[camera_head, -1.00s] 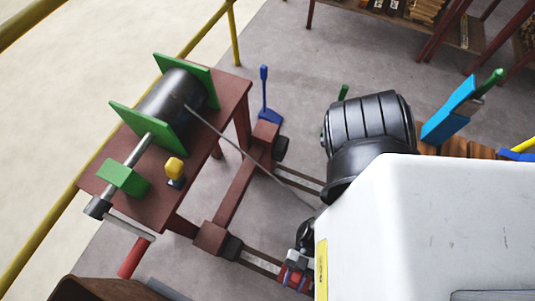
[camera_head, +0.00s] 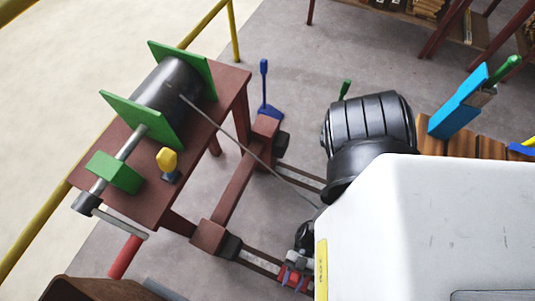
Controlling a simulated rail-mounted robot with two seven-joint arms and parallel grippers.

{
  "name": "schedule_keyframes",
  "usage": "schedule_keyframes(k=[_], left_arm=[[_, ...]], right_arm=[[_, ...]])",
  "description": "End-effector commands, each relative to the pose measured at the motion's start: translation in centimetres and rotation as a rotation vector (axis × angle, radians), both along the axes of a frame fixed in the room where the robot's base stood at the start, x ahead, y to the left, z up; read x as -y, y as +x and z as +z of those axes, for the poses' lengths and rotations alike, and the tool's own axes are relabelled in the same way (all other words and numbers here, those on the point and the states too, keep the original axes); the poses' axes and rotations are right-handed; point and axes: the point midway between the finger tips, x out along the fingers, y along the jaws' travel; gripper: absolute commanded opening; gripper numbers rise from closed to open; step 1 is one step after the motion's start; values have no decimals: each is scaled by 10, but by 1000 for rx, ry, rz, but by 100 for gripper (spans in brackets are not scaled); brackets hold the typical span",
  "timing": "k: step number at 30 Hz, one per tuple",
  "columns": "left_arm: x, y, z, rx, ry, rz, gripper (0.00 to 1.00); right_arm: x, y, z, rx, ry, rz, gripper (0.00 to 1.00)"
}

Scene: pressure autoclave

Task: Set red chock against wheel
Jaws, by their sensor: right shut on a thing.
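My right gripper (camera_head: 293,272) is low in the view, over the near rail, and partly hidden by a large white body. It is shut on the red chock (camera_head: 291,280), of which only small red parts show. A brown wheeled frame stands to the left, with a dark near wheel (camera_head: 231,247) and a dark far wheel (camera_head: 282,142). The red chock is right of the near wheel with a stretch of rail between them. Whether the chock touches the rail, I cannot tell. My left gripper is not in view.
A blue chock-like piece with an upright handle (camera_head: 265,98) stands by the far wheel. A brown bench (camera_head: 85,180) with a winch drum (camera_head: 168,90) is at left. A cable (camera_head: 250,155) runs from the drum toward the right. Yellow rails edge the left side.

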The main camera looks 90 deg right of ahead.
Motion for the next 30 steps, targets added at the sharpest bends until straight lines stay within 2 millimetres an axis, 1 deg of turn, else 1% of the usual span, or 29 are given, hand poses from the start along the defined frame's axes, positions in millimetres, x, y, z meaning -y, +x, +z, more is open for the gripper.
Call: schedule_keyframes(k=[3, 8, 9, 16, 22, 26, 30], left_arm=[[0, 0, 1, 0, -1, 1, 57], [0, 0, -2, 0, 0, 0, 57], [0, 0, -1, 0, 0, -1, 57], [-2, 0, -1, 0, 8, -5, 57], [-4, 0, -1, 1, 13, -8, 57], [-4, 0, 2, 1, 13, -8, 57], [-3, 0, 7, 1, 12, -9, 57]], right_arm=[[-1, 0, 2, 1, 5, 0, 0], [-1, 0, -2, 0, 4, 0, 0], [0, 0, -2, 0, 0, 0, 39], [0, 0, -2, 0, 0, 0, 61], [0, 0, -2, 0, 0, 0, 61], [1, -1, 3, -1, -1, 0, 61], [18, -7, 2, -2, -3, 0, 61]])
